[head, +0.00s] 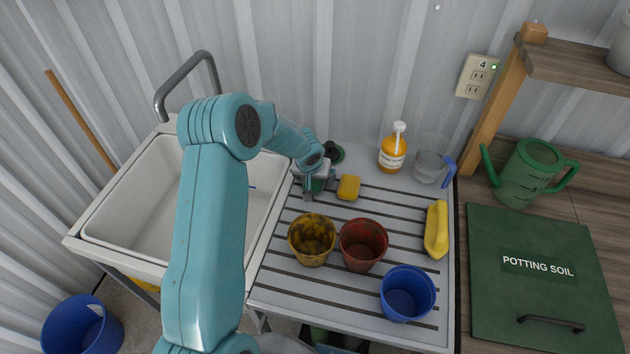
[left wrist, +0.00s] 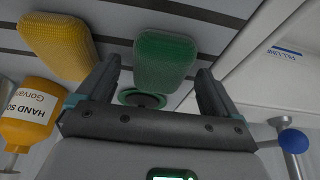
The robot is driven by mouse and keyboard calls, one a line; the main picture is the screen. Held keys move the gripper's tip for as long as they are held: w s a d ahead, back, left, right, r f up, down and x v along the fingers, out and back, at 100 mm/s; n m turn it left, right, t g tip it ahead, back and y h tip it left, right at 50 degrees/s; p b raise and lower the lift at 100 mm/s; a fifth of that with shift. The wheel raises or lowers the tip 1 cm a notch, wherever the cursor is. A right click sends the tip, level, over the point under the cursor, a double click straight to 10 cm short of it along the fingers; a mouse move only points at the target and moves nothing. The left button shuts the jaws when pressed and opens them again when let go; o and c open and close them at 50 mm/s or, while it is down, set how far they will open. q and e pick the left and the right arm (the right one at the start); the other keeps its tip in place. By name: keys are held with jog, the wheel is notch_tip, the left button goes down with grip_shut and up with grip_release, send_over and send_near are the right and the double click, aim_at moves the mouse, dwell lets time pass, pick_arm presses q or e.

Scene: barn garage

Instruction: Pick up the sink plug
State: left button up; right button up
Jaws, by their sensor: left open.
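The sink plug (head: 334,153) is a dark green disc with a dark knob, lying at the back of the grooved drainboard near the wall. It also shows in the left wrist view (left wrist: 142,98), partly hidden by my gripper's body. My left gripper (head: 317,188) is open and empty over the drainboard, on the near side of the plug. In the left wrist view, a green sponge (left wrist: 165,62) shows beyond and between the fingers; in the head view the gripper mostly covers it.
A yellow sponge (head: 348,188) lies just right of the gripper. A soap bottle (head: 393,150) and a clear jug (head: 430,163) stand at the back. Yellow (head: 312,240), red (head: 363,245) and blue (head: 407,293) cups stand nearer. The sink basin (head: 128,215) is left.

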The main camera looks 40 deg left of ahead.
pick_arm(q)
jog(key=shift+s, duration=0.1)
dwell(0.5)
jog(key=c, duration=1)
